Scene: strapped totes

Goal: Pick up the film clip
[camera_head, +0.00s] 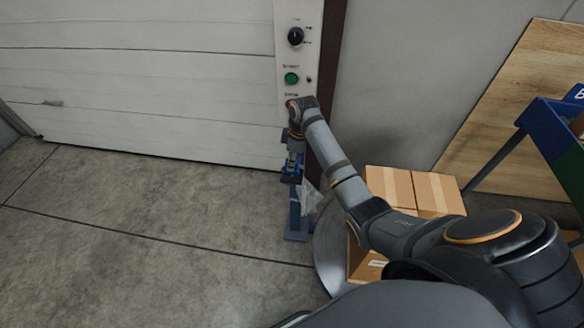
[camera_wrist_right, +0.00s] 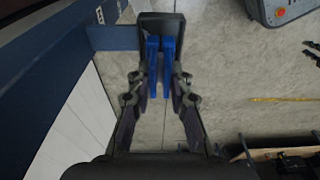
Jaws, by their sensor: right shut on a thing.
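The film clip (camera_wrist_right: 153,62) shows in the right wrist view as two blue bars side by side, with a dark block at their far end. My right gripper (camera_wrist_right: 160,82) is shut on the blue bars, one finger on each side. In the head view, my right gripper (camera_head: 293,160) points down in front of the grey control panel, and the blue of the clip (camera_head: 290,170) shows at its fingertips. Whether the clip touches anything below is hard to tell. My left gripper is not in view.
A blue-grey post with a foot (camera_head: 297,236) stands just below the gripper, with translucent film (camera_head: 311,198) beside it. Cardboard boxes (camera_head: 437,193) are stacked to the right, near a blue frame (camera_head: 487,158). A white shutter door (camera_head: 150,85) closes the back; the left floor is clear.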

